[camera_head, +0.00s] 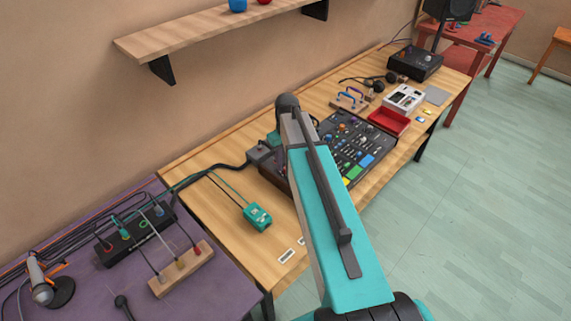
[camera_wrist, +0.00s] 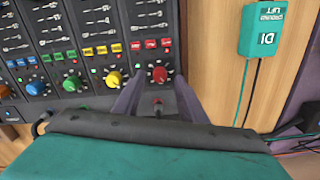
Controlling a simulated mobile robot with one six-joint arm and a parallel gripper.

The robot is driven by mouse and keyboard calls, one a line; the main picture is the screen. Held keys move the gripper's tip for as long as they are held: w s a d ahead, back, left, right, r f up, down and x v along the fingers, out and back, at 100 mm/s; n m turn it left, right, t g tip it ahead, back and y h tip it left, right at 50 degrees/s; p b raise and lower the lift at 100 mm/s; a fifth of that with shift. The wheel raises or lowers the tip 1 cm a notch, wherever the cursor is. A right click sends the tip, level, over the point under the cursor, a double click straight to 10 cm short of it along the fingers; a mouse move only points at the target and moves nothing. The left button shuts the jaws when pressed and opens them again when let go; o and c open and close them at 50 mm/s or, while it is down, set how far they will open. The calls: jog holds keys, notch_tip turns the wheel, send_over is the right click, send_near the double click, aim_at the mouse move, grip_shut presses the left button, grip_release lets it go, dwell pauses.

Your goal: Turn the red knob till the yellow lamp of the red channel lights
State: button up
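The red knob (camera_wrist: 160,74) is on the rightmost channel strip of the dark mixing desk (camera_head: 335,124) in the wrist view. My gripper (camera_wrist: 158,82) is open, with one grey finger to the left and one to the right of the red knob. I cannot tell whether either finger touches it. Small lamps near the knob are too small to read, and I cannot tell whether a yellow one is lit. In the head view my arm hides the gripper, the red knob and part of the desk.
A yellow knob (camera_wrist: 114,79) is close left of my left finger, with a green knob (camera_wrist: 72,83) beyond. Red buttons (camera_wrist: 150,43) sit above the red knob. A teal DI box (camera_wrist: 263,30) with a cable lies right of the desk. A red tray (camera_head: 389,122) stands behind the desk.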

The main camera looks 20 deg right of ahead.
jog(key=shift+f+p, duration=0.3)
jog(key=shift+f, duration=0.9)
jog(key=c, duration=0.9)
jog(key=shift+a, duration=0.2)
grip_shut()
jog(key=shift+d, duration=0.15)
